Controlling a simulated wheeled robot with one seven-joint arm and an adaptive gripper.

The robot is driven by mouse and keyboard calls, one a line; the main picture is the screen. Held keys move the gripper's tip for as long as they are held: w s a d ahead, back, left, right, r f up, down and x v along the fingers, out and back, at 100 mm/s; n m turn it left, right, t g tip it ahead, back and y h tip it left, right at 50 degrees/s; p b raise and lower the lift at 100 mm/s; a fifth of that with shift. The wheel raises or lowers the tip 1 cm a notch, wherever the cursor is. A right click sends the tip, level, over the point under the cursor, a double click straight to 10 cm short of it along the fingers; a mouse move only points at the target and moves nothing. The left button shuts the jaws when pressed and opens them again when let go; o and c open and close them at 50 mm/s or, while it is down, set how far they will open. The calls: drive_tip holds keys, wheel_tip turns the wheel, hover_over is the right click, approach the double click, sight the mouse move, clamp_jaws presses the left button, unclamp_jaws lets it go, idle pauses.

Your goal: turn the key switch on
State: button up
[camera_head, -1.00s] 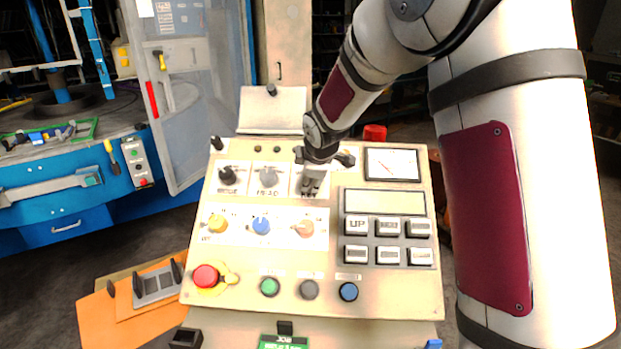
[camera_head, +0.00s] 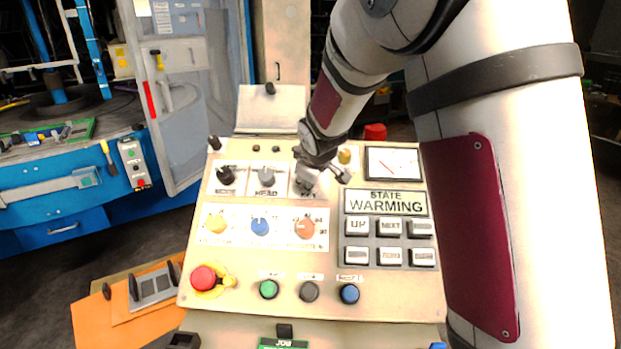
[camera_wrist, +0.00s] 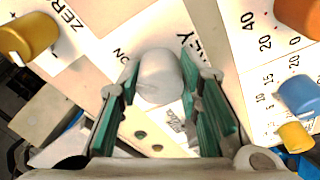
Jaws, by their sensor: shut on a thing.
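The key switch is a pale grey rounded knob (camera_wrist: 160,75) beside the lettering "KEY" and "ON" in the wrist view. My gripper (camera_wrist: 166,92) has its green-padded fingers on either side of the knob and is shut on it. In the head view my gripper (camera_head: 308,178) reaches down onto the upper middle of the cream control panel (camera_head: 200,262), turned at an angle, and hides most of the switch. The display (camera_head: 386,203) on the panel reads "STATE WARMING".
A black knob (camera_head: 226,175) and a grey "HEAD" knob (camera_head: 265,177) lie left of my gripper. Yellow (camera_head: 216,223), blue (camera_head: 260,226) and orange (camera_head: 305,228) knobs sit below. A red mushroom button (camera_head: 203,278) is at lower left. A gauge (camera_head: 392,162) is at right.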

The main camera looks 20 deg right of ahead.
drive_tip(key=o, duration=1.1)
drive_tip(key=shift+o, duration=0.2)
drive_tip(key=v, duration=1.2)
